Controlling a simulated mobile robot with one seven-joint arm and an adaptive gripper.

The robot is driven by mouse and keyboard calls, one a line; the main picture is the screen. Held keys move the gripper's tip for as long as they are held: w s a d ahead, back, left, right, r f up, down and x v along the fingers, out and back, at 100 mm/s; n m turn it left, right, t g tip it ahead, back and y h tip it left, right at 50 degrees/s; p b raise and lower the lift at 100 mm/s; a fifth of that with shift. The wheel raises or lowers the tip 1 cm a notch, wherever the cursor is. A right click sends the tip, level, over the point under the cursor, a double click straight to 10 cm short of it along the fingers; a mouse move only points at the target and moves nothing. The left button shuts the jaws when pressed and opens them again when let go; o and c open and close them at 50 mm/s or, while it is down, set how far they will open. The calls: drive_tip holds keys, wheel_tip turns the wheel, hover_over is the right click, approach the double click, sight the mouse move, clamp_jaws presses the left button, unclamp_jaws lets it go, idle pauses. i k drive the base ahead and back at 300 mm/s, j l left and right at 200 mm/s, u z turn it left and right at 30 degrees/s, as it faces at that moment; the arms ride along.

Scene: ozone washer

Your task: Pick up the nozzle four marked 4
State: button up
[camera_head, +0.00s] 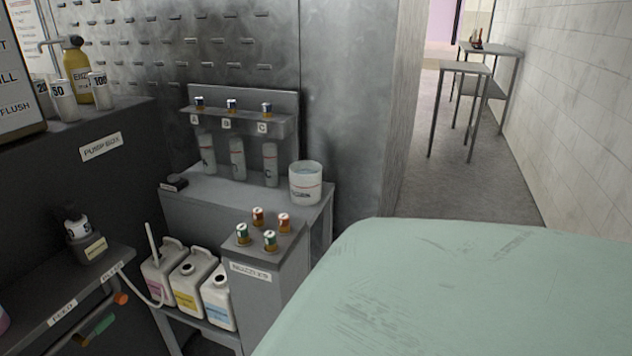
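Several small nozzles with brass-coloured bodies stand upright on top of a grey box-like stand in the lower middle of the head view. Two with green and white tops are at the front, a left one (242,234) and a right one (270,240). Two with red and white tops are behind them, a left one (258,216) and a right one (284,223). The marks on their tops are too small to read, so I cannot tell which one is marked 4. My gripper is not in view.
Behind the stand (262,300) is a grey bench (232,194) with a white tub (306,183). A rack (246,121) there holds blue-topped nozzles above grey cylinders. White jugs (190,285) stand left of the stand. An aisle (440,180) opens at the back right.

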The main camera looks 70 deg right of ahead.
sight(242, 232)
drive_tip(key=z, duration=1.45)
drive_tip(key=l+u, duration=0.1)
drive_tip(key=u, duration=0.75)
drive_tip(key=l+u, duration=0.5)
drive_tip(key=k+l+u, duration=0.15)
drive_tip(key=l+u, duration=0.3)
drive_tip(key=k+l, duration=0.15)
drive_tip(key=l, duration=0.2)
drive_tip(key=k+l+u, duration=0.15)
drive_tip(key=l, duration=0.2)
drive_tip(key=k+l, duration=0.2)
drive_tip(key=l, duration=0.15)
drive_tip(key=k+l+u, duration=0.15)
drive_tip(key=l, duration=0.2)
